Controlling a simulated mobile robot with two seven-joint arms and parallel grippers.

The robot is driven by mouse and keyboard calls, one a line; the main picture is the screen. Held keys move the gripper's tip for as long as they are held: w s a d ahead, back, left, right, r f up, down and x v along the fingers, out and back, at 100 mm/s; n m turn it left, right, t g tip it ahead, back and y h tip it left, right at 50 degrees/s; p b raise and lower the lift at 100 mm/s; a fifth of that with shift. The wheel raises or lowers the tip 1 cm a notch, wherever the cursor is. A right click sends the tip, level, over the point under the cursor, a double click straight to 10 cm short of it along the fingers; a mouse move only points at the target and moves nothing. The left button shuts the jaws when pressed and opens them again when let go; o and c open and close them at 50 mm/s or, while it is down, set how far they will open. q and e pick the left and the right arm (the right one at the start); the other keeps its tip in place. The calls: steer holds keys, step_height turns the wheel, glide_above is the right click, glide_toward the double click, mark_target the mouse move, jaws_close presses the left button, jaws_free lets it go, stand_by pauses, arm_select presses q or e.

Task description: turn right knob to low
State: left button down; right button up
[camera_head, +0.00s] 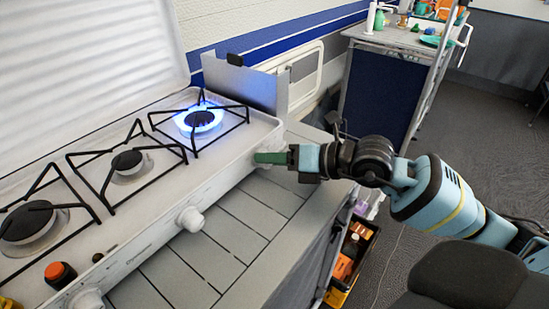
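The white stove (150,239) stands on the counter at the left. Its right burner (199,119) is lit with a blue flame. The middle knob (190,219) and the left knob (88,298) show on the stove's front. The right knob cannot be made out; my gripper covers the front's right end. My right gripper (268,158) comes in from the right, and its green fingers reach the stove front near the lit burner. The fingers overlap in this view, so their opening is hidden. My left gripper is out of view.
Black grates stand over the middle burner (127,161) and left burner (33,221). A metal side shield (243,83) rises behind the lit burner. The slatted counter (235,228) in front of the stove is clear. A black crate (352,262) with orange items is below its edge.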

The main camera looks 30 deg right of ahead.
steer(key=shift+c, duration=1.4)
